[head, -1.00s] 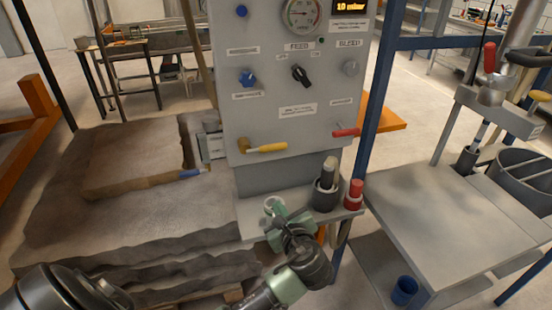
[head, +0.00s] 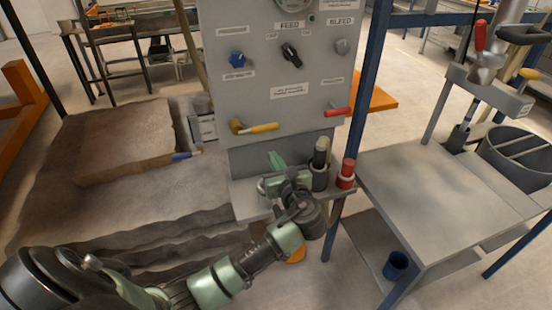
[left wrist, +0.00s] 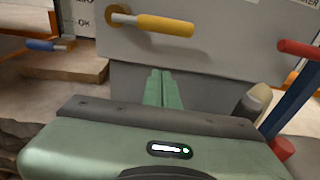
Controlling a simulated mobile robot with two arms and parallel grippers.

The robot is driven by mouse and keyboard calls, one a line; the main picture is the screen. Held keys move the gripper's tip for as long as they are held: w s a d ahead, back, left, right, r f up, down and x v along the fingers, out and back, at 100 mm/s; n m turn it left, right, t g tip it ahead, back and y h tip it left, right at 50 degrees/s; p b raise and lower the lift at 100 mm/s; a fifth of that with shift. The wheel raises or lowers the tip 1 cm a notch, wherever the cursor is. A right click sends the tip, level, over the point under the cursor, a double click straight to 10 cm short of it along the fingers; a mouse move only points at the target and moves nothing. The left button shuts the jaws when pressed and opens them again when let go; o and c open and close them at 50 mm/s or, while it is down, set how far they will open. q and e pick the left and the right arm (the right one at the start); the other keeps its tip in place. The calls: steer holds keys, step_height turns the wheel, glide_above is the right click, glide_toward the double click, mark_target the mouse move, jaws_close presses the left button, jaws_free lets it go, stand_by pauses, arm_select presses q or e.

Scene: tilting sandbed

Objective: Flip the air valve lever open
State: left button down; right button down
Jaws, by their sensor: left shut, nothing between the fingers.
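The grey control panel (head: 280,90) carries a lever with a yellow handle (head: 262,128) on a brass body at its lower left, lying about horizontal. A lever with a red handle (head: 338,111) sits at its lower right. I cannot read which label names the air valve. In the left wrist view the yellow handle (left wrist: 165,25) is just above and beyond my fingertips, and the red handle (left wrist: 298,49) is at the right edge. My left gripper (head: 274,160) is shut and empty, its fingers pointing at the panel below the yellow handle, apart from it.
A small shelf (head: 245,205) under the panel holds a dark holder (head: 320,177) and a red cylinder (head: 346,172). A blue-tipped handle (head: 183,156) is by the sandbed (head: 120,190) at left. A grey table (head: 450,190) stands right, beside a blue post (head: 368,90).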

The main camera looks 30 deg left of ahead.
mark_target(258, 130)
arm_select(q)
steer(key=w+a+r+p, duration=0.2)
steer(key=w+a+r, duration=0.1)
steer(key=a, duration=0.1)
steer(key=shift+w+p, duration=0.2)
steer(key=shift+p, duration=0.2)
steer(key=shift+a, duration=0.1)
steer(key=shift+r, duration=0.1)
steer(key=shift+w+r+n, duration=0.1)
steer(key=shift+r+n, duration=0.1)
steer(key=shift+n, duration=0.2)
